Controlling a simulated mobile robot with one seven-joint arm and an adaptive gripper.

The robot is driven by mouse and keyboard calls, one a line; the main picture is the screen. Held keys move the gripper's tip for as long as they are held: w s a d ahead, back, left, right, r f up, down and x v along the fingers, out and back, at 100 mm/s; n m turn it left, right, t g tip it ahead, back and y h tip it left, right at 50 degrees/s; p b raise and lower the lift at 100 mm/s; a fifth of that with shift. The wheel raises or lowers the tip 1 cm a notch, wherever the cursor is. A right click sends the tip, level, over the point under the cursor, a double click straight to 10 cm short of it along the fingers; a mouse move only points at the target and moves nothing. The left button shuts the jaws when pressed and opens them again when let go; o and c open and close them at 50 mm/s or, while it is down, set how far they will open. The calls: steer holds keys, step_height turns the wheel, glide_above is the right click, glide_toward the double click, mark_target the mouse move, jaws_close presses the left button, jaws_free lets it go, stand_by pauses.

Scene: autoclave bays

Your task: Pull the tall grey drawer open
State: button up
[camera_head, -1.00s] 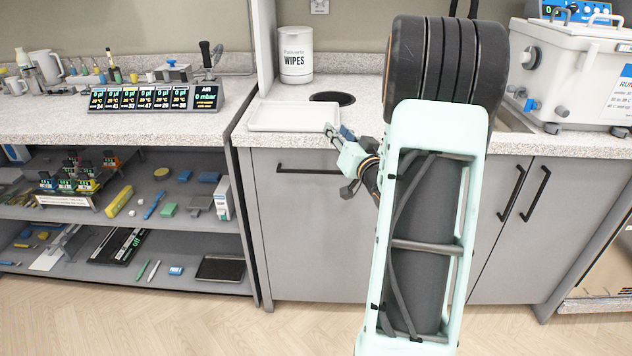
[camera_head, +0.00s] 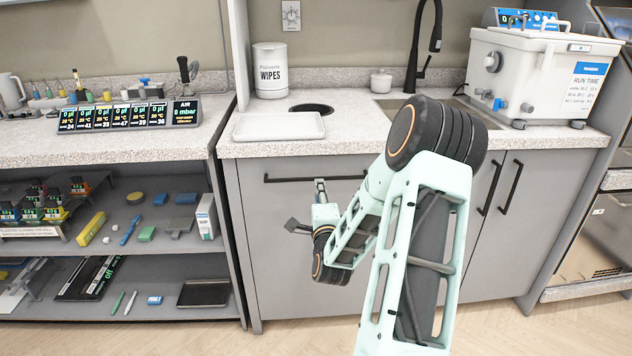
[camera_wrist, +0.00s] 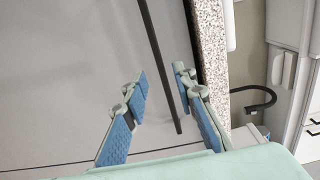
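The tall grey drawer (camera_head: 270,235) is the broad front under the counter, left of two doors, and it looks shut. Its black horizontal handle (camera_head: 285,179) runs along its top. My gripper (camera_head: 320,186) is at the right half of this handle, partly hidden by my own wrist. In the wrist view, my gripper (camera_wrist: 160,80) is open, with one blue-padded finger on each side of the dark handle bar (camera_wrist: 161,60). The bar lies between the fingertips in the picture, apart from both pads. I cannot tell how deep it sits between them.
A white tray (camera_head: 278,126) and a wipes canister (camera_head: 270,72) stand on the counter (camera_head: 350,104) above the drawer. Doors with upright black handles (camera_head: 489,188) are to the right. An open shelf unit (camera_head: 190,248) with small items is to the left. The floor in front looks clear.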

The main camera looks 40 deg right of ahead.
mark_target(317, 177)
steer(key=b+x, duration=0.1)
steer(key=x, duration=0.7)
steer(key=shift+a, duration=0.1)
steer(key=shift+c, duration=0.5)
jaws_close()
